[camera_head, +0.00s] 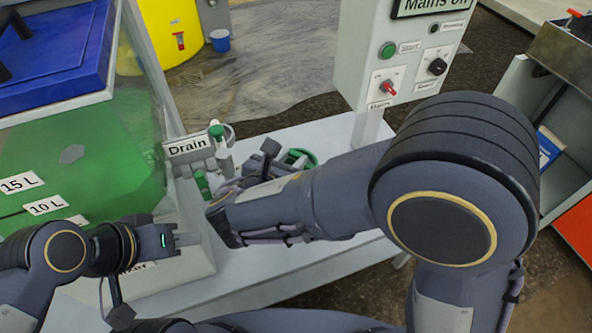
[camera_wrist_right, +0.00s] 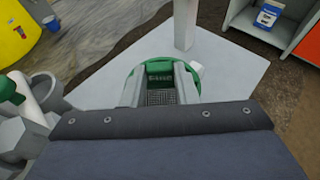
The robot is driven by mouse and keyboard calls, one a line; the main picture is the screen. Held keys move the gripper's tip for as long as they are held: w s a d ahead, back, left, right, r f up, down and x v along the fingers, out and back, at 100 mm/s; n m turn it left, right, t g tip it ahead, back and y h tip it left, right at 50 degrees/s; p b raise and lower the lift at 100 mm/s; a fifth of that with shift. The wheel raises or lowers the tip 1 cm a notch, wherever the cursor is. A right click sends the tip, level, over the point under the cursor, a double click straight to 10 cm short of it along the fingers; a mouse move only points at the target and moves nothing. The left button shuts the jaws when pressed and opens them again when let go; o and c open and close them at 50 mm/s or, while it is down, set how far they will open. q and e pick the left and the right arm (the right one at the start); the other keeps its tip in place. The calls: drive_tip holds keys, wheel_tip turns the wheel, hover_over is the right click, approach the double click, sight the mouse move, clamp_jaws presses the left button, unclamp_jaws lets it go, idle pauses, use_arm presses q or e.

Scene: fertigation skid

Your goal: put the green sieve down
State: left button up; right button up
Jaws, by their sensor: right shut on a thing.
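The green sieve (camera_head: 300,157) shows partly in the head view, over the white bench top, with my right arm in front of it. In the right wrist view the green sieve (camera_wrist_right: 160,82) is between the two pale fingers of my right gripper (camera_wrist_right: 160,76), which is shut on its labelled green part. I cannot tell whether the sieve touches the bench. My left gripper (camera_head: 187,240) is at the left, in front of the tank and apart from the sieve; its finger gap cannot be made out.
The drain valve (camera_head: 217,131) with green handle stands left of the sieve, beside the green-filled tank (camera_head: 90,165). A control box (camera_head: 400,55) on a post (camera_head: 367,128) rises behind.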

drive_tip(key=shift+w+d+f, duration=0.2)
drive_tip(key=shift+w+f, duration=0.2)
drive_tip(key=shift+f, duration=0.15)
drive_tip(key=shift+w+d+f, duration=0.2)
drive_tip(key=shift+w+f, duration=0.2)
drive_tip(key=shift+f, duration=0.15)
drive_tip(key=shift+w+f+b, duration=0.15)
drive_tip(key=shift+f+b, duration=0.1)
drive_tip(key=shift+f, duration=0.65)
drive_tip(key=shift+w+f+b, duration=0.1)
drive_tip(key=shift+f+b, duration=0.1)
drive_tip(key=shift+f, duration=0.65)
drive_tip(key=shift+f, duration=0.2)
drive_tip(key=o, duration=1)
drive_tip(key=shift+r, duration=0.1)
